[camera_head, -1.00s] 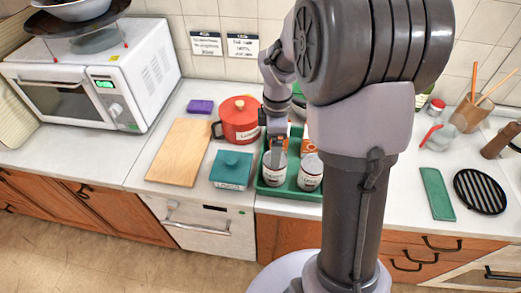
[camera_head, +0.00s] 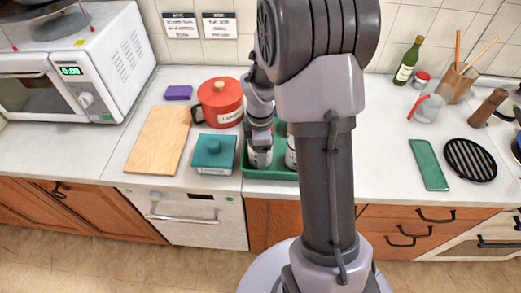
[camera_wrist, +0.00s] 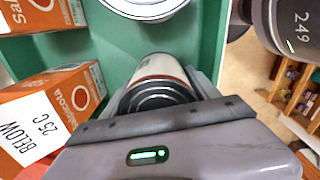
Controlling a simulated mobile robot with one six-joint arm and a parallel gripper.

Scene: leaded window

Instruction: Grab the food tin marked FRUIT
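A pale tin with a dark ringed top (camera_wrist: 158,97) stands in the green tray between the two fingers of my gripper (camera_wrist: 160,90) in the wrist view. The fingers lie close along both its sides; I cannot tell whether they press on it. In the head view my gripper (camera_head: 260,140) is down over this tin (camera_head: 260,158) at the tray's left end. A second white tin (camera_head: 291,154) is to its right, partly behind my arm; its rim shows in the wrist view (camera_wrist: 145,8). I cannot read FRUIT on either tin.
The green tray (camera_head: 270,174) also holds orange cartons (camera_wrist: 55,105). A teal box (camera_head: 214,152), a red pot (camera_head: 220,100) and a wooden board (camera_head: 158,138) are to its left. A green bottle (camera_head: 408,62) and black grille (camera_head: 470,160) are to the right.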

